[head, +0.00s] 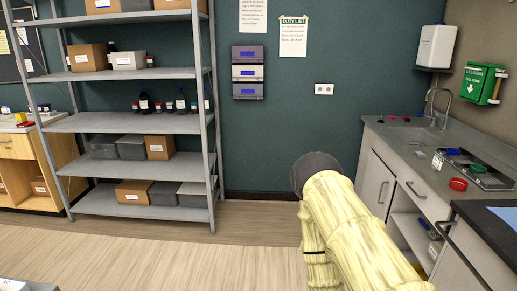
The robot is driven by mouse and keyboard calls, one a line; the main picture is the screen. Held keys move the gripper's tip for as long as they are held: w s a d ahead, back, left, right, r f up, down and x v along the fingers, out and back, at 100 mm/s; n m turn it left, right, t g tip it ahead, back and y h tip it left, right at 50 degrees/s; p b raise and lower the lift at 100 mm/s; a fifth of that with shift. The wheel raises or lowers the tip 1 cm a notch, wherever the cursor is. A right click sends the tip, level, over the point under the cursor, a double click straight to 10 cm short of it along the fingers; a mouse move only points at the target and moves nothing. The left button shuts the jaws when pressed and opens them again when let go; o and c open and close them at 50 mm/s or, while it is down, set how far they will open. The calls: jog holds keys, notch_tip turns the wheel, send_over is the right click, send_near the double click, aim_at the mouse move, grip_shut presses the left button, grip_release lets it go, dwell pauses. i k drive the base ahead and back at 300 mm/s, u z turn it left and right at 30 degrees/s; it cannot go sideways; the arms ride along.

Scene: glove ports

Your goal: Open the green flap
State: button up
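I cannot make out a green flap for certain in the head view. The one large green item is a box (482,83) with white lettering, mounted on the right wall above the counter. I cannot tell whether it has a flap. My arm, in pale yellow covering with a dark grey round end, rises from the lower right. My gripper is not in view.
A grey shelf unit (140,123) with boxes and bottles stands at the back left. A grey counter (405,147) with a sink tap (440,105) and small coloured items runs along the right. The wooden floor (180,250) ahead and left is mostly clear.

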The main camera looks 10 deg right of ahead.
aim_at(474, 76)
jog(key=z, duration=0.1)
jog(key=i, duration=1.7)
jog(key=z, duration=0.65)
jog(key=i, duration=1.65)
jog(key=z, duration=0.9)
jog(key=i, duration=0.95)
jog(key=z, duration=0.2)
